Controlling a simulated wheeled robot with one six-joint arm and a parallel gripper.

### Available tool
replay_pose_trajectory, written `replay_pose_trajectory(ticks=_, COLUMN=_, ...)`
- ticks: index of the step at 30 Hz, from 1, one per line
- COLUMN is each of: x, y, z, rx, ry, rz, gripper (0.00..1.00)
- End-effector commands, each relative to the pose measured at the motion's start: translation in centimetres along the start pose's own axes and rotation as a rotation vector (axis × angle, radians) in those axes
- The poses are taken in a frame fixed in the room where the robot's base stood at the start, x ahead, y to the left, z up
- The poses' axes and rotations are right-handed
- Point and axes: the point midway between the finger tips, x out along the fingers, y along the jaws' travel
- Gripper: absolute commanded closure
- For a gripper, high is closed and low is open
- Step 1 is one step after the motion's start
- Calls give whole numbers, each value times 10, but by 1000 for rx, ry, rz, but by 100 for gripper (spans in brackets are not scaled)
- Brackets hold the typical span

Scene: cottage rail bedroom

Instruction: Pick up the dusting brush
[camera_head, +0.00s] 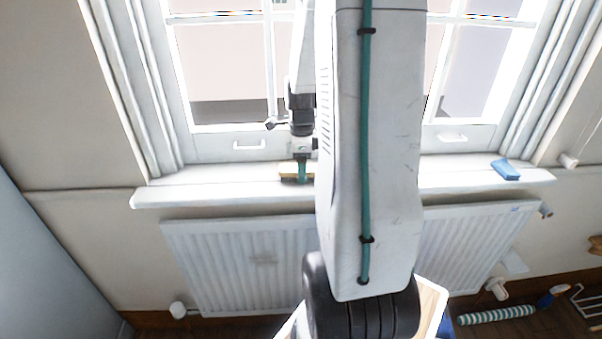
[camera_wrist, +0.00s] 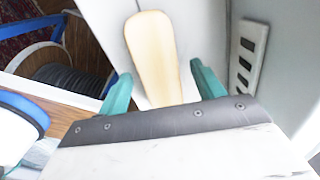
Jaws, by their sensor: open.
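The dusting brush lies on the white windowsill (camera_head: 230,187). In the head view a small tan part of the brush (camera_head: 286,174) shows beside my gripper (camera_head: 302,178), and my arm hides much of that area. In the wrist view its pale wooden handle (camera_wrist: 153,50) lies between the two teal fingers of my gripper (camera_wrist: 161,72). The fingers stand apart, with a gap on each side of the handle. The near end of the brush is hidden behind the gripper body.
A blue object (camera_head: 505,169) lies on the sill at the right. The window (camera_head: 240,128) stands just behind the sill, and a white radiator (camera_head: 240,262) hangs below it. A striped roll (camera_head: 495,314) lies on the floor at the right. The sill left of my gripper is clear.

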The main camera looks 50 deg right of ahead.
Motion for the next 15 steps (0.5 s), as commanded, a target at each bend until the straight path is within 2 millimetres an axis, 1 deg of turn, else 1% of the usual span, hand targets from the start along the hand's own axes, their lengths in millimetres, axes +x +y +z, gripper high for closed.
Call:
replay_pose_trajectory(ticks=1, x=6, y=0, z=0, rx=0, ry=0, rz=3, gripper=33)
replay_pose_trajectory(ticks=3, x=10, y=0, z=0, rx=0, ry=0, rz=1, gripper=33)
replay_pose_trajectory(ticks=10, x=11, y=0, z=0, rx=-1, ry=0, rz=0, gripper=33)
replay_pose_trajectory(ticks=11, x=11, y=0, z=0, rx=-1, ry=0, rz=0, gripper=38)
replay_pose_trajectory(ticks=12, x=11, y=0, z=0, rx=-1, ry=0, rz=0, gripper=49)
replay_pose_trajectory(ticks=14, x=11, y=0, z=0, rx=-1, ry=0, rz=0, gripper=66)
replay_pose_trajectory(ticks=15, x=11, y=0, z=0, rx=-1, ry=0, rz=0, gripper=77)
